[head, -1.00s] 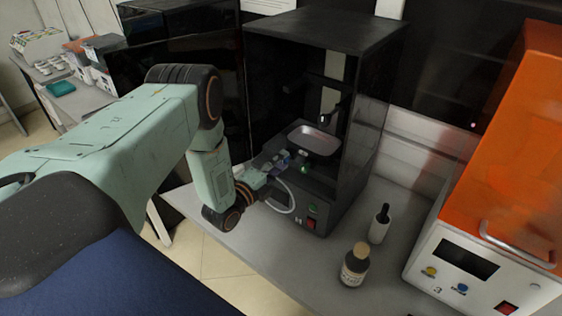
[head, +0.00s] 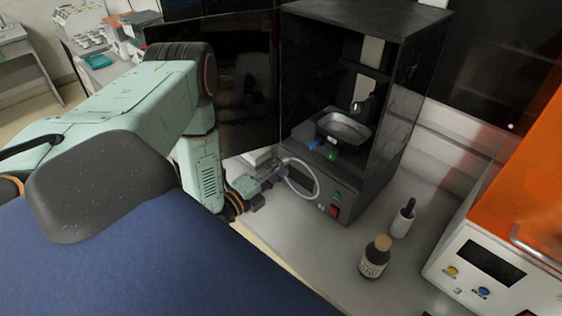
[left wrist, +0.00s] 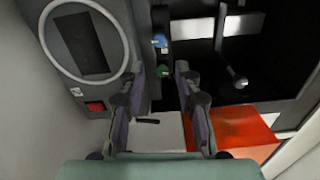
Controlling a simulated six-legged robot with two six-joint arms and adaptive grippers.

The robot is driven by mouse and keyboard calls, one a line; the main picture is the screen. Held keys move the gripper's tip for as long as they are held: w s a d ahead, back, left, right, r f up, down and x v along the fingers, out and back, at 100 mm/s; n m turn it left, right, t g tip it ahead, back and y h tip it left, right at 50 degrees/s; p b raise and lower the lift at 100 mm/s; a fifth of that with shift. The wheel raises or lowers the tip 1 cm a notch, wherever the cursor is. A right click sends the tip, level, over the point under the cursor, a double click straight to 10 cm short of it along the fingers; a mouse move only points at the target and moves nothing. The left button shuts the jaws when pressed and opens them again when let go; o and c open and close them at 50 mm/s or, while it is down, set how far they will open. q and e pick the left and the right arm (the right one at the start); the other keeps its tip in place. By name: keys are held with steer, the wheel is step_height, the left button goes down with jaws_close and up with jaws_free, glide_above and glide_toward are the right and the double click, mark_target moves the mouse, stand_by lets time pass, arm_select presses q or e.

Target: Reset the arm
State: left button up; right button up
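My left arm comes in from the left in the head view. Its gripper (head: 274,176) is in front of the lower left part of a black open-fronted machine (head: 405,62). In the left wrist view the gripper's two fingers (left wrist: 160,82) stand apart with nothing between them. Inside the machine is a metal tray (head: 345,128), with a blue knob (head: 313,144) and a green knob (head: 333,154) in front of it. A red switch (head: 334,211) is on the machine's front; it also shows in the left wrist view (left wrist: 95,106). My right gripper is not in view.
A brown bottle (head: 374,262) and a white bottle with a black top (head: 403,222) stand on the grey bench right of the machine. An orange-and-white device (head: 455,248) stands at the far right. A side table with boxes (head: 112,40) is at the back left.

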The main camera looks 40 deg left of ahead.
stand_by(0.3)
arm_select(q)
steer(key=s+d+f+n+g+y+b, duration=0.1)
steer(key=s+d+f+n+g+b, duration=0.1)
steer(key=s+f+n+g, duration=0.4)
steer(key=s+d+f+n+g+b, duration=0.1)
steer(key=s+d+f+n+g, duration=0.2)
steer(key=f+n, duration=0.6)
steer(key=s+d+f+n+g+b, duration=0.2)
steer(key=s+d+f+g+b, duration=0.2)
steer(key=s+f+b, duration=0.3)
steer(key=s+d+f+n+g+b, duration=0.3)
steer(key=s+d+f+g+b, duration=0.2)
steer(key=s+f+b, duration=0.3)
steer(key=s+b, duration=0.1)
steer(key=s, duration=0.3)
steer(key=shift+s+d+y+b, duration=0.15)
steer(key=shift+y+b, duration=0.15)
